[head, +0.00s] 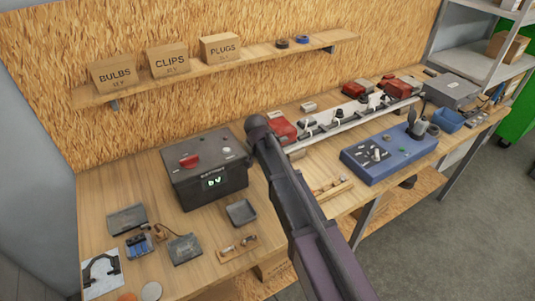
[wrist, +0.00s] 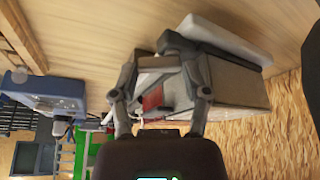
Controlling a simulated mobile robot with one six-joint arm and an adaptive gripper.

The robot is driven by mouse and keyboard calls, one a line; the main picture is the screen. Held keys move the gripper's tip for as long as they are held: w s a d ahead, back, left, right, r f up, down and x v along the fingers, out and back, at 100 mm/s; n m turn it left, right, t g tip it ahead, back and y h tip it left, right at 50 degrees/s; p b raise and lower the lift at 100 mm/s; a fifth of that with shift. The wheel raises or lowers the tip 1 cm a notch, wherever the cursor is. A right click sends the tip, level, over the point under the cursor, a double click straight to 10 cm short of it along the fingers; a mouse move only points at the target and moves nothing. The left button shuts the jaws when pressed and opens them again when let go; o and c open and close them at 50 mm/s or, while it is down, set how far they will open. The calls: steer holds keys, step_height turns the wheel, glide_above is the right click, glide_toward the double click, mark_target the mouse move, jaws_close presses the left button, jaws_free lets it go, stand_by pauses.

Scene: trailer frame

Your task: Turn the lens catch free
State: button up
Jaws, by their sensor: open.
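A red lamp (head: 284,133) sits at the near left end of the long light board (head: 345,118), partly hidden behind my arm in the head view. In the wrist view a red patch (wrist: 153,98) shows between the fingers of my gripper (wrist: 158,64), beside a pale block-shaped body (wrist: 238,86). My gripper is open, with its fingertips close to a light grey part there; I cannot tell whether they touch it. The lens catch cannot be made out clearly. In the head view my arm hides the gripper's fingers.
A black box with a lit display (head: 205,168) stands left of my arm. A blue control box (head: 388,153) stands to the right. A small grey tray (head: 241,212) and small parts lie at the front. Boxes stand on the wall shelf (head: 225,59). The bench's left middle is clear.

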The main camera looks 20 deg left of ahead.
steer(key=r+n+p, duration=0.1)
steer(key=r+p, duration=0.1)
steer(key=d+r+n+p, duration=0.1)
steer(key=r+p, duration=0.1)
steer(key=r+n+g+p, duration=0.1)
steer(key=r+p, duration=0.1)
steer(key=shift+d+r+y+p, duration=0.1)
steer(key=shift+d+y+p, duration=0.05)
steer(key=shift+y+p, duration=0.2)
steer(key=d+r+n+g+y+p, duration=0.2)
steer(key=d+r+n+y+p, duration=0.2)
steer(key=n, duration=1.1)
step_height(320, 180, up, 2)
steer(key=shift+s+r+g+y+p, duration=0.15)
steer(key=shift+r+g+y+p, duration=0.2)
steer(key=shift+p, duration=0.55)
steer(key=shift+f, duration=0.2)
steer(key=b+x, duration=1.2)
steer(key=x, duration=0.1)
steer(key=shift+a+f+b, duration=0.1)
steer(key=shift+f+b, duration=0.25)
steer(key=shift+b, duration=0.05)
